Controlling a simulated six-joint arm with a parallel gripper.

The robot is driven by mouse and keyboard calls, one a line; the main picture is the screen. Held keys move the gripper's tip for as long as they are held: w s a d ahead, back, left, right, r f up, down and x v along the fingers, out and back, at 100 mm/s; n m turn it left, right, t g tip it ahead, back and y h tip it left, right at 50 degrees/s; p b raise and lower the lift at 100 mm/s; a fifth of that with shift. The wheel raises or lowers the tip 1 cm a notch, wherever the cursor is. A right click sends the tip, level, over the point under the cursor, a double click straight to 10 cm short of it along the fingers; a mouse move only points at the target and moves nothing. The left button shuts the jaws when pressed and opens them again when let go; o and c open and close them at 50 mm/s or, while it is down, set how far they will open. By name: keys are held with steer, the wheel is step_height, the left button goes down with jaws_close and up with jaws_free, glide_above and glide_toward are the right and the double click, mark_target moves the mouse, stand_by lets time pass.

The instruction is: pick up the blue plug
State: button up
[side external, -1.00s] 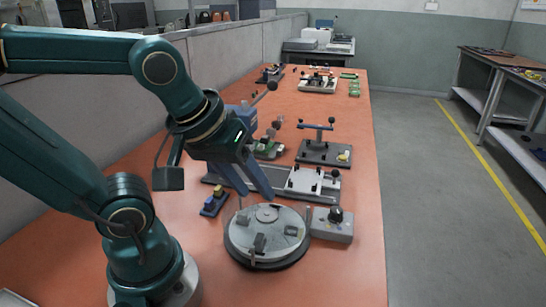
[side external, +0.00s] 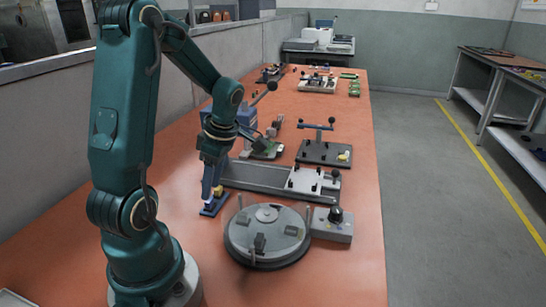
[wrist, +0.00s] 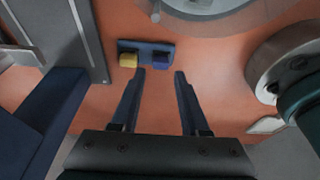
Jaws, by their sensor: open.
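The blue plug (wrist: 161,58) sits in a small dark blue holder (wrist: 146,46) in the wrist view, to the right of a yellow plug (wrist: 128,60). My gripper (wrist: 160,73) is open and empty, its fingers pointing at the holder. In the picture the blue plug lies just beyond the gap between the fingertips. In the side external view my gripper (side external: 211,191) points down over the holder (side external: 212,209), with the yellow plug (side external: 218,191) beside the fingers. The blue plug is largely hidden by my fingers there, and I cannot tell whether they touch it.
A round grey turntable (side external: 267,235) stands close to the right of the holder, with a grey control box (side external: 332,225) beyond it. A long grey rail fixture (side external: 258,178) lies behind the holder. The orange bench top is bare in front.

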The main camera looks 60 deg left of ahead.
mark_target(211, 200)
steer(key=shift+x, duration=1.85)
jaws_close()
